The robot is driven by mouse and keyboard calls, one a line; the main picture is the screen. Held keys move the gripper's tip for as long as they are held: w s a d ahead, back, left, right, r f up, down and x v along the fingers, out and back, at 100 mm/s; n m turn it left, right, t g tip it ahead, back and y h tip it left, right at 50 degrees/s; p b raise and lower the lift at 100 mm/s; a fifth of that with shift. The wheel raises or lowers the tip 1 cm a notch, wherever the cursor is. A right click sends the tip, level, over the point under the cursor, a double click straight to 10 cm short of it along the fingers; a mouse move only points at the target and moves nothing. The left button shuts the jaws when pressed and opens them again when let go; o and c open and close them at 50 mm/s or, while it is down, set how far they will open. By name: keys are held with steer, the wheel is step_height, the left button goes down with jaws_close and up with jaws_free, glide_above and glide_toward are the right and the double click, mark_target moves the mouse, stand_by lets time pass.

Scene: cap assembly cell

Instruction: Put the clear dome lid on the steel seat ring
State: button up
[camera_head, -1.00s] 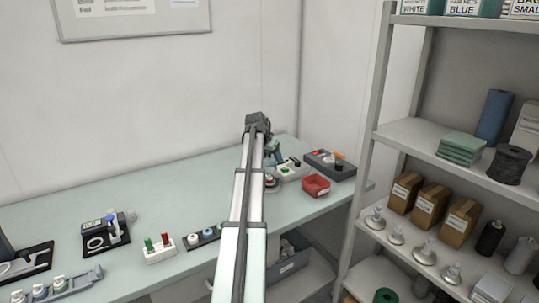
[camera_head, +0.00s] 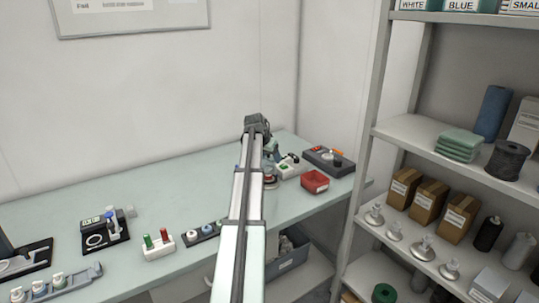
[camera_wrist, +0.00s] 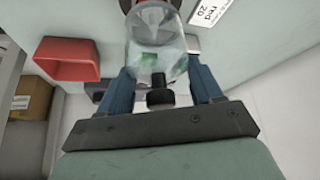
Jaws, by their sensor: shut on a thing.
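The clear dome lid (camera_wrist: 155,30) is between the two blue fingers of my gripper (camera_wrist: 160,68) in the wrist view. Its black knob (camera_wrist: 160,94) points toward the palm. My gripper is shut on the lid. A dark and reddish round part shows behind the lid at the top edge of the wrist view, mostly hidden. In the head view, a round fixture with a metallic rim (camera_head: 270,181) stands just below the arm's end, partly covered by my arm. I cannot tell surely whether it is the steel seat ring, or whether the lid touches it.
A red bin (camera_head: 315,181) stands right of the fixture; it also shows in the wrist view (camera_wrist: 68,58). A white box with buttons (camera_head: 289,166) and a dark tray (camera_head: 329,162) lie behind. A shelf rack (camera_head: 366,180) stands to the right.

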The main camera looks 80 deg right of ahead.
steer(key=shift+f, duration=0.25)
stand_by(0.4)
steer(key=shift+f, duration=0.3)
steer(key=shift+f, duration=0.2)
stand_by(0.4)
steer(key=shift+f, duration=0.65)
steer(key=shift+f, duration=0.1)
steer(key=shift+f, duration=0.25)
steer(key=shift+f, duration=0.25)
stand_by(1.0)
steer(key=o, duration=1.1)
